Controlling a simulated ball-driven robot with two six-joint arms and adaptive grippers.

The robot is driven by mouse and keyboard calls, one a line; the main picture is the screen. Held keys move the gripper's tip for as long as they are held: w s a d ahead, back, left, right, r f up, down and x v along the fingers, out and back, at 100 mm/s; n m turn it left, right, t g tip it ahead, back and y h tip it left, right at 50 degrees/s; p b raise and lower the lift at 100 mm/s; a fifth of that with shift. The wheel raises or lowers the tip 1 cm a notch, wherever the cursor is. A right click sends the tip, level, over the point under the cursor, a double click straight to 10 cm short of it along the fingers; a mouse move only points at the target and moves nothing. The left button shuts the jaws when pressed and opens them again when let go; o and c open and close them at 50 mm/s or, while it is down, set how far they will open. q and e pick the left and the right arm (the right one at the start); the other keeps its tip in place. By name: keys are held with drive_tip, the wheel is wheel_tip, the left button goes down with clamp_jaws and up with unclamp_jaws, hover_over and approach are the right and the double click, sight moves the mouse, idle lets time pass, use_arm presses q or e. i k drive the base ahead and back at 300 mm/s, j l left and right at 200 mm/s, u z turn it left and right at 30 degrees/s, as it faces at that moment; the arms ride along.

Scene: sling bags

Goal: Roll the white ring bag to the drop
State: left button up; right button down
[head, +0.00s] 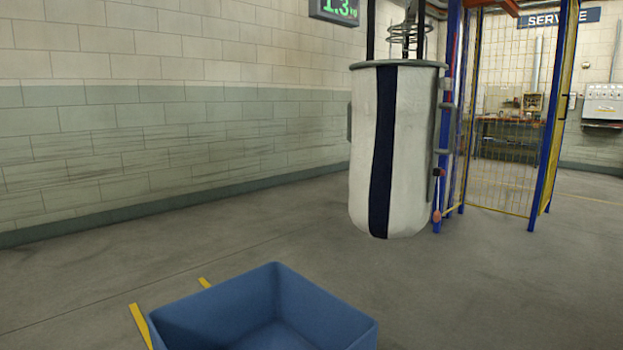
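A white bag (408,150) with a dark navy vertical stripe and a grey ring rim hangs upright in the middle right of the head view. Its bottom is clear of the floor. It hangs from a hook and coil fitting (406,35) between dark straps. A blue open-topped bin (325,300) stands on the floor at the bottom, to the left of the bag and nearer to me. The part of its inside that shows is empty. Neither of my grippers shows in this view.
Yellow floor marks (140,325) lie beside the bin. Blue posts and a yellow mesh gate (503,120) stand right of the bag, with a service area behind. A green-lit display (337,9) hangs above. The floor (200,260) between wall and bag is clear.

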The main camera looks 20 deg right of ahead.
sight(395, 107)
drive_tip(key=z, duration=1.4)
drive_tip(key=i+z, duration=0.3)
drive_tip(key=i, duration=0.6)
